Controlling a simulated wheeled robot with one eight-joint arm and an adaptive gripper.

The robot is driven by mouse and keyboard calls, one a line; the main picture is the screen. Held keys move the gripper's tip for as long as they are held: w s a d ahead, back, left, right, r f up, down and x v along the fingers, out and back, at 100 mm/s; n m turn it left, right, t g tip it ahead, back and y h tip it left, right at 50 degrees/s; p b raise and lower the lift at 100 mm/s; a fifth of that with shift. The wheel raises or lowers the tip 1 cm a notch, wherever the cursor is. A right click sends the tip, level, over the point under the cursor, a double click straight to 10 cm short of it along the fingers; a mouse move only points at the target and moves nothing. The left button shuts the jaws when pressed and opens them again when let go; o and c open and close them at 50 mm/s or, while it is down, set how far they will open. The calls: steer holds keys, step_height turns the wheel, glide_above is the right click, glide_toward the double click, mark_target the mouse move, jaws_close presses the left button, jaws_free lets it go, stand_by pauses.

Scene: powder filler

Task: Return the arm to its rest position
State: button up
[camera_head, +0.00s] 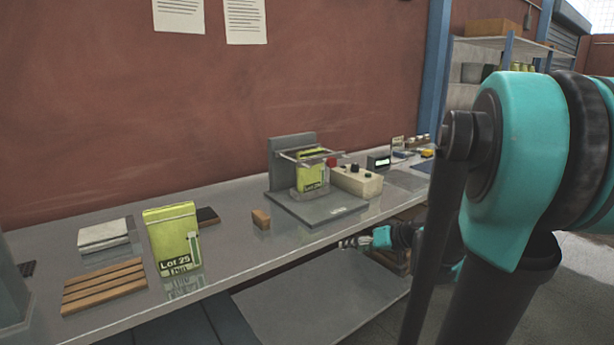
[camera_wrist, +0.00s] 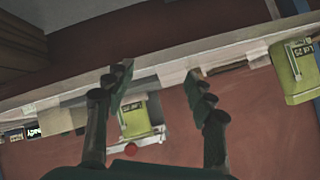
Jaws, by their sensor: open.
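My gripper (camera_head: 349,243) is small in the head view, in front of the workbench's (camera_head: 225,275) front edge and below the filling fixture. In the wrist view my gripper (camera_wrist: 158,76) has its two dark fingers spread wide apart, with nothing held between them. The view there looks upside down. A green pouch (camera_head: 312,173) stands in the grey filling fixture (camera_head: 292,146); this pouch (camera_wrist: 134,120) also appears beyond and between the fingers in the wrist view. My teal upper arm covers the right of the head view.
A green "Lot 25" pouch (camera_head: 172,236) stands upright near the bench's front, beside a slatted wooden rack (camera_head: 105,286). A small wooden block (camera_head: 261,219) and a control box (camera_head: 357,181) are near the fixture. A lower shelf (camera_head: 315,300) lies under the bench, near my gripper.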

steer(key=s+d+f+m+g+h, duration=0.1)
steer(key=s+d+f+g+h, duration=0.1)
steer(key=s+f, duration=0.4)
steer(key=s+d+f+m+g+h, duration=0.1)
steer(key=s+d+f+h, duration=0.2)
steer(key=s, duration=0.7)
step_height(320, 180, down, 4)
steer(key=h, duration=0.2)
steer(key=shift+s+r+m+g+h, duration=0.2)
steer(key=shift+s+m+g+h, duration=0.1)
steer(key=shift+g, duration=0.1)
steer(key=shift+a, duration=0.1)
steer(key=shift+c, duration=0.4)
stand_by(0.4)
